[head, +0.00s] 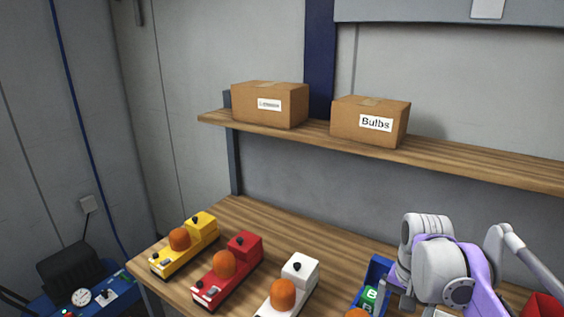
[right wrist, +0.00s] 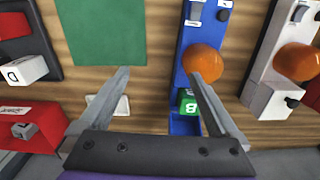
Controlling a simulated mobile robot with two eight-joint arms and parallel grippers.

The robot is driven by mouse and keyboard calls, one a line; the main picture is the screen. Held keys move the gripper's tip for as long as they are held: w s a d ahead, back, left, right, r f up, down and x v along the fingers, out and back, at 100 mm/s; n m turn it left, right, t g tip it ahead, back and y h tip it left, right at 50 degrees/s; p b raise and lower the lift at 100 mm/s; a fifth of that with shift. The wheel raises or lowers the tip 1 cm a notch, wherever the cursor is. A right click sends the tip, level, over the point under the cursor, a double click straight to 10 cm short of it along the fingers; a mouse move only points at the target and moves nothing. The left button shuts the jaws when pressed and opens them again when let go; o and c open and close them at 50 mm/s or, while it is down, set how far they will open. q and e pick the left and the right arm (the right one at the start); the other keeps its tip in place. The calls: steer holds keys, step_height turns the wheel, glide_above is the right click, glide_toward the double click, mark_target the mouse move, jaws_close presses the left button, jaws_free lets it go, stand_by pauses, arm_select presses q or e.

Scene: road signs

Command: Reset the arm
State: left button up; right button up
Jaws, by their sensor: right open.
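My right arm (head: 440,265) is at the lower right of the head view, grey and purple, above the table. My left gripper is not in view.
Yellow (head: 203,225), red (head: 243,247) and white (head: 300,271) units with orange domes stand along the wooden table (head: 240,207). Two cardboard boxes (head: 270,104) (head: 370,121) sit on the shelf (head: 470,165) above. A green square (right wrist: 100,32) lies left of the blue unit.

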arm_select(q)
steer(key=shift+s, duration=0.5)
arm_select(e)
steer(key=s+a+f+n+t, duration=0.2)
steer(key=s+a+f+n, duration=0.1)
steer(key=s+f, duration=0.4)
steer(key=s+a+f+n+t, duration=0.3)
steer(key=s+f, duration=0.3)
steer(key=s, duration=0.3)
steer(key=shift+a+f+n, duration=0.4)
steer(key=shift+n, duration=0.2)
steer(key=shift+s, duration=0.1)
